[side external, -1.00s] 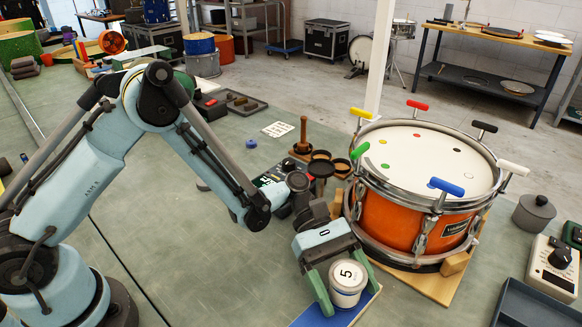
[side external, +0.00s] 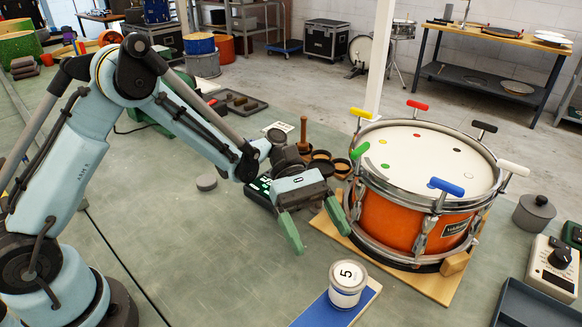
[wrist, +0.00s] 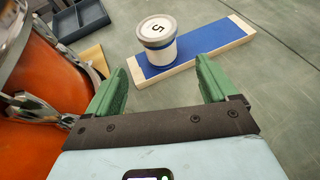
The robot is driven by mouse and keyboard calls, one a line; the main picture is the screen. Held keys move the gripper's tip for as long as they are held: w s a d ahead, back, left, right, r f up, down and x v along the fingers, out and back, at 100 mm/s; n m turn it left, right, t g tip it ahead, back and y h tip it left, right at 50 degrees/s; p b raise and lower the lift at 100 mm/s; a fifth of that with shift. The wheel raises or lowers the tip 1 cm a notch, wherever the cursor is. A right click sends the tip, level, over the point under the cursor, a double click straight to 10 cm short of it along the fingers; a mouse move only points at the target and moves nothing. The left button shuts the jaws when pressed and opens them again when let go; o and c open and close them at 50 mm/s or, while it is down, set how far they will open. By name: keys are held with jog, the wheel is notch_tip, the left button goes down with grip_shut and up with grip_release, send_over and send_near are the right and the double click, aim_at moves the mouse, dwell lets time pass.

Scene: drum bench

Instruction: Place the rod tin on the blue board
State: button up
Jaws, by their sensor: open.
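The rod tin (side external: 348,283), a pale tin with a grey rim and a "5" on its lid, stands upright on the blue board (side external: 325,314). The wrist view shows the tin (wrist: 158,45) resting on the blue surface towards the left part of the board (wrist: 205,40), which has pale ends. My gripper (side external: 322,238) is open and empty, above and behind the tin in the side view. In the wrist view its green fingers (wrist: 160,85) are spread wide, with the tin beyond them and apart from them.
An orange drum (side external: 400,215) with coloured-handled rods stands on a wooden base (side external: 440,285) close to the right of my gripper. A dark tray (side external: 535,305) is at the lower right, below a metronome-like box (side external: 553,265). The bench left of the board is clear.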

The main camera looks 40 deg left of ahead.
jog(key=shift+w+a+r, duration=0.25)
jog(key=shift+a+r, duration=0.05)
jog(key=shift+a, duration=0.3)
jog(key=s+a+r+m+t+y, duration=0.3)
jog(key=a+m+t+y, duration=0.3)
jog(key=a, duration=0.2)
jog(key=s+a+r+m+t+y, duration=0.4)
jog(key=a+m+t+y, duration=0.2)
jog(key=a, duration=0.3)
jog(key=shift+s+m+t+y, duration=0.3)
jog(key=shift+s+m, duration=0.05)
jog(key=shift+m, duration=0.35)
